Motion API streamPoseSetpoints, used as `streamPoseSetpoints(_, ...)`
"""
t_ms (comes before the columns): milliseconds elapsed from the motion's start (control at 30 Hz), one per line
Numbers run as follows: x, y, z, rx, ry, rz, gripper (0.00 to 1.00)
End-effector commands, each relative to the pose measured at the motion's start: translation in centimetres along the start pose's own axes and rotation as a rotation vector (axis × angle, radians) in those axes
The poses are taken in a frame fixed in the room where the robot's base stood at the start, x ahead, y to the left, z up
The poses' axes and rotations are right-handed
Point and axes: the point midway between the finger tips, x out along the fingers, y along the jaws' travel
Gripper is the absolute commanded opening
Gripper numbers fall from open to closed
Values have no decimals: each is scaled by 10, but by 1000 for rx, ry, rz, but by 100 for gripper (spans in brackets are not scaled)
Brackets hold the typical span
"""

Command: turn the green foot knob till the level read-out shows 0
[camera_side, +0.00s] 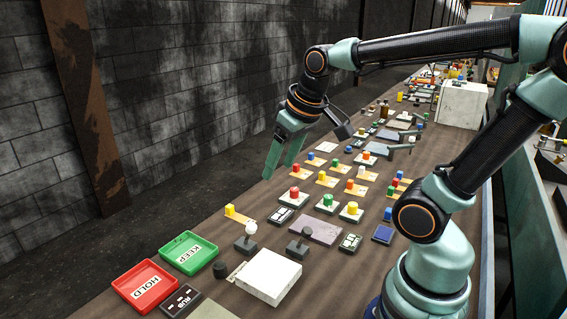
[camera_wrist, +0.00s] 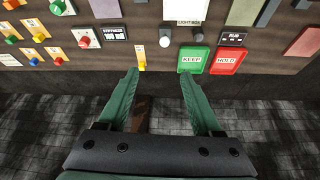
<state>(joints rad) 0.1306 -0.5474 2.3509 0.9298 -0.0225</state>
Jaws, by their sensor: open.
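A green knob (camera_side: 328,200) stands on a pale square base near the middle of the bench in the side view, between a red knob (camera_side: 294,192) and a yellow knob (camera_side: 351,208). A green knob (camera_wrist: 57,7) also shows at the top left edge of the wrist view. My gripper (camera_side: 279,170) is open and empty, above the far edge of the bench and apart from the knob. Its spread fingers (camera_wrist: 160,73) show in the wrist view. A small read-out (camera_wrist: 114,33) beside the red knob says stiffness 100. I cannot make out the level read-out.
Green KEEP (camera_side: 189,252) and red HOLD (camera_side: 146,286) trays lie at the near left. A white box (camera_side: 268,275) and two ball-topped sticks stand close by. Several coloured pegs on yellow cards crowd the bench beyond the knobs. The floor beyond the far edge is clear.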

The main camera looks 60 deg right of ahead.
Motion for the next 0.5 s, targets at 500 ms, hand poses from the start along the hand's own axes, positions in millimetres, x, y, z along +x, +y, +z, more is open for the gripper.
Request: streamPoseSetpoints(500, -8, -38, 27, -96, 84, -57, 66)
